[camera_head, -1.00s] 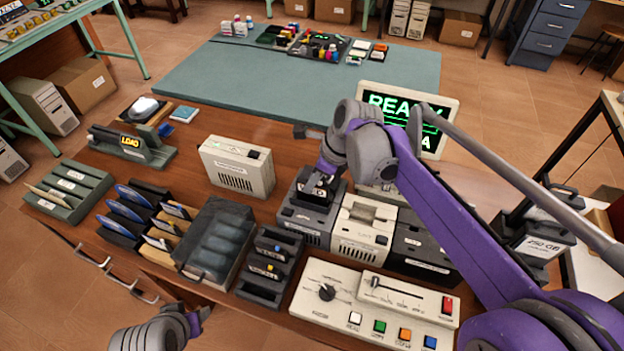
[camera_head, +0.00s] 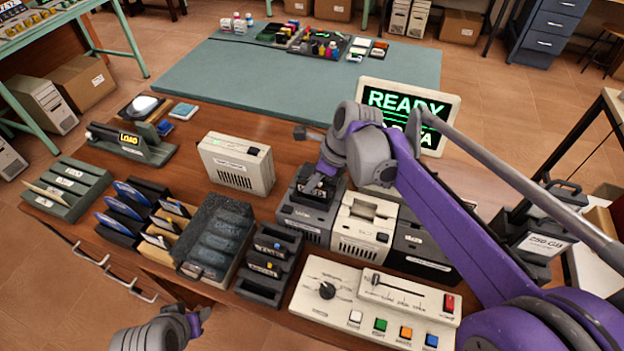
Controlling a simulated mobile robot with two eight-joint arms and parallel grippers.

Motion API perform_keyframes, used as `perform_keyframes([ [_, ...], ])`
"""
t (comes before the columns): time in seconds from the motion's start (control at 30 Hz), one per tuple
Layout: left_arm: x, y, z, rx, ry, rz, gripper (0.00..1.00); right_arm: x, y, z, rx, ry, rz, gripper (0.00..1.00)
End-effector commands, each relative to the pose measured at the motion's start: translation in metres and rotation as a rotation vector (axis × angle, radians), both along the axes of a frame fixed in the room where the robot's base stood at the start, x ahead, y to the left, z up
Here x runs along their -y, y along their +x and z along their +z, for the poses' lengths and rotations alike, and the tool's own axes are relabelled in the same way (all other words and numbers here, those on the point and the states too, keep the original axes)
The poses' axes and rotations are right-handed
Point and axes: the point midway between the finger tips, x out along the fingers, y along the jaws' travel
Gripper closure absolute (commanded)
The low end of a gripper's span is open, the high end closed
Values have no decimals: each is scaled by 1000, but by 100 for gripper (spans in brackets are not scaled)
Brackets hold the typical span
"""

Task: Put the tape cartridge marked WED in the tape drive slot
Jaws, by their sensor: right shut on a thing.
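My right gripper (camera_head: 325,172) is shut on a dark tape cartridge (camera_head: 317,188). The gripper points down and covers the cartridge's upper part, and I cannot read its label. The cartridge is upright at the top of the dark grey drive (camera_head: 303,222). I cannot tell how deep it sits in the slot, which the cartridge and gripper hide. A black rack (camera_head: 262,290) in front holds other dark cartridges with small coloured marks (camera_head: 270,246). My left gripper (camera_head: 197,320) is at the bottom edge, away from these things, and its fingers are too unclear to judge.
A beige drive (camera_head: 362,228) and a black unit (camera_head: 420,245) stand right of the dark drive. A control panel (camera_head: 340,318) lies in front, and a beige box (camera_head: 236,165) stands left. A monitor (camera_head: 440,97) showing READY is behind. Disk holders (camera_head: 125,215) fill the left.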

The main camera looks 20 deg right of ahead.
Motion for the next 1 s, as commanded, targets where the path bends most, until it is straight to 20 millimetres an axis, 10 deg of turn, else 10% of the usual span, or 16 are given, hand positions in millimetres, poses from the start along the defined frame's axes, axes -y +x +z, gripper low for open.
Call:
perform_keyframes([
  [0.9,0,-3,-16,-6,0,0,50,0,0,-24,0,0,0,100],
  [1.0,0,-3,-16,-6,0,0,50,0,0,-24,0,0,0,67],
])
